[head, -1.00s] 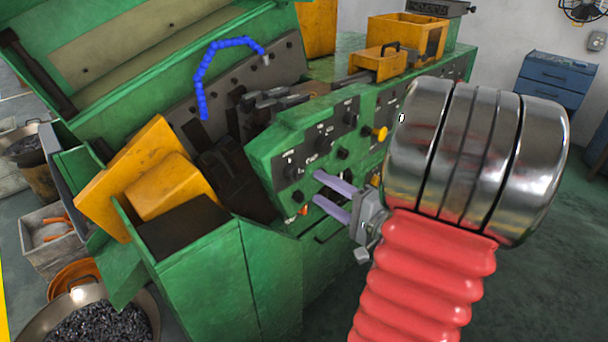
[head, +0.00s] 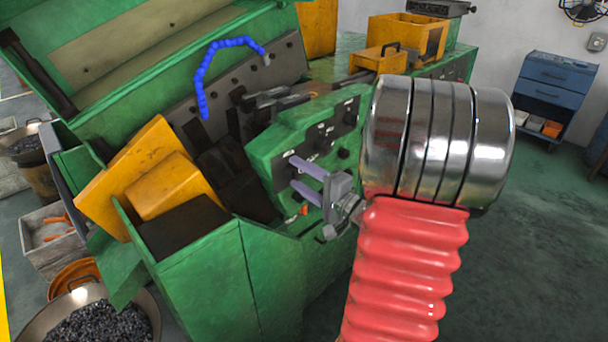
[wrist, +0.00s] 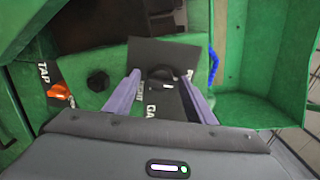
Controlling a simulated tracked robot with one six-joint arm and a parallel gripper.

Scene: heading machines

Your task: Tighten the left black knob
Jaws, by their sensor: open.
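The left black knob (wrist: 160,73) sits on a dark plate on the green control panel (head: 263,152). In the wrist view it shows between the two purple fingers of my gripper (wrist: 161,78), with a gap on both sides. My gripper (head: 291,172) is open, with its fingertips at the left part of the panel in the head view. In that view the fingers largely cover the knob. I cannot tell whether the fingertips reach past its face.
Another black knob (wrist: 98,81) and an orange knob (wrist: 61,93) lie left of the fingers in the wrist view. More black knobs (head: 343,153) sit further right on the panel. A yellow guard (head: 150,180) and a blue hose (head: 207,70) are to the left.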

